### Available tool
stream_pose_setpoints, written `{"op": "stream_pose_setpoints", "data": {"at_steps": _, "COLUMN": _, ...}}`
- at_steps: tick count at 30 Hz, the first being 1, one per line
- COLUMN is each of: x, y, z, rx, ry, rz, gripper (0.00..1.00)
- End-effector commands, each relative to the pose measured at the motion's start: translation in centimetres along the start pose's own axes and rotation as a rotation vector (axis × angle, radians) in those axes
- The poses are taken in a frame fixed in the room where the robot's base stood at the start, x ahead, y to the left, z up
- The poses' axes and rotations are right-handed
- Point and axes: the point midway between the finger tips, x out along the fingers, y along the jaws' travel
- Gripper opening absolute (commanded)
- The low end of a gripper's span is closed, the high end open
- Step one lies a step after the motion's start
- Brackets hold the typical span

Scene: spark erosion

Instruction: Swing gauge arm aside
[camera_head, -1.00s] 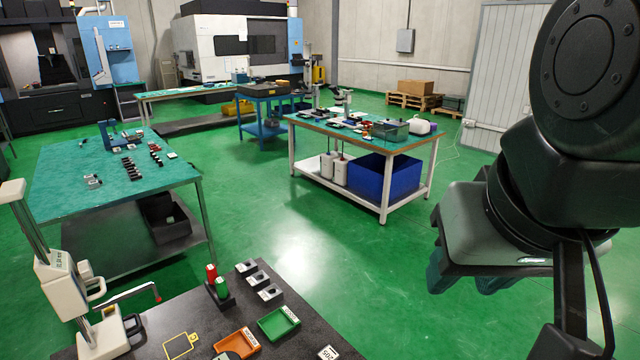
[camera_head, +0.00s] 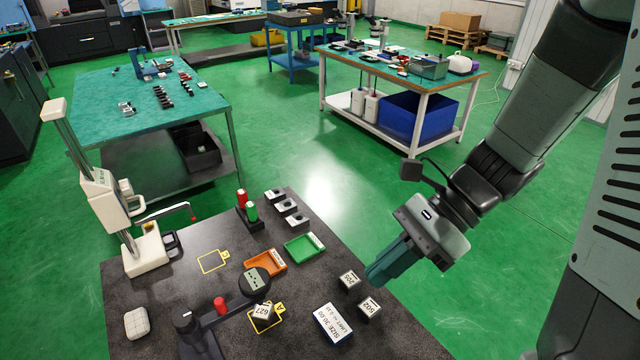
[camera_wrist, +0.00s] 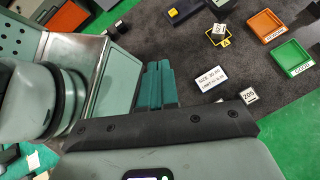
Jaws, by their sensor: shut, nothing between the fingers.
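The gauge arm (camera_head: 232,309) is a dark bar running from a pivot post (camera_head: 190,330) to a round dial head (camera_head: 255,281). It carries a red knob (camera_head: 220,306). The dial head is over or close beside a small numbered block (camera_head: 263,312) on a yellow-outlined square; I cannot tell if they touch. In the wrist view this block (camera_wrist: 219,30) shows near the top. My gripper (camera_head: 378,274) is shut and empty, with teal fingers, near the bench's right side, well right of the gauge arm. Its fingers also show in the wrist view (camera_wrist: 160,86).
A "SIZE 30.00" sign (camera_head: 333,324) and two numbered blocks, one at the back (camera_head: 349,281) and one in front (camera_head: 369,308), lie near my gripper. Orange (camera_head: 266,262) and green (camera_head: 304,247) trays stand behind. A white height gauge (camera_head: 118,215) stands at left.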

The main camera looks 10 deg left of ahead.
Motion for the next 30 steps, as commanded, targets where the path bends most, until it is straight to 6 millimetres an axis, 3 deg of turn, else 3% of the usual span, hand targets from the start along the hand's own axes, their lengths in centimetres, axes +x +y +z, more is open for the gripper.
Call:
{"op": "stream_pose_setpoints", "data": {"at_steps": 12, "x": 6.9, "y": -3.6, "z": -4.8, "rx": 0.691, "ry": -0.474, "rz": 0.085, "gripper": 0.0}}
{"op": "stream_pose_setpoints", "data": {"at_steps": 21, "x": 12.2, "y": -5.2, "z": -8.9, "rx": 1.166, "ry": -0.771, "rz": 0.166, "gripper": 0.0}}
{"op": "stream_pose_setpoints", "data": {"at_steps": 30, "x": 15.3, "y": -5.4, "z": -11.2, "rx": 1.412, "ry": -0.921, "rz": 0.215, "gripper": 0.0}}
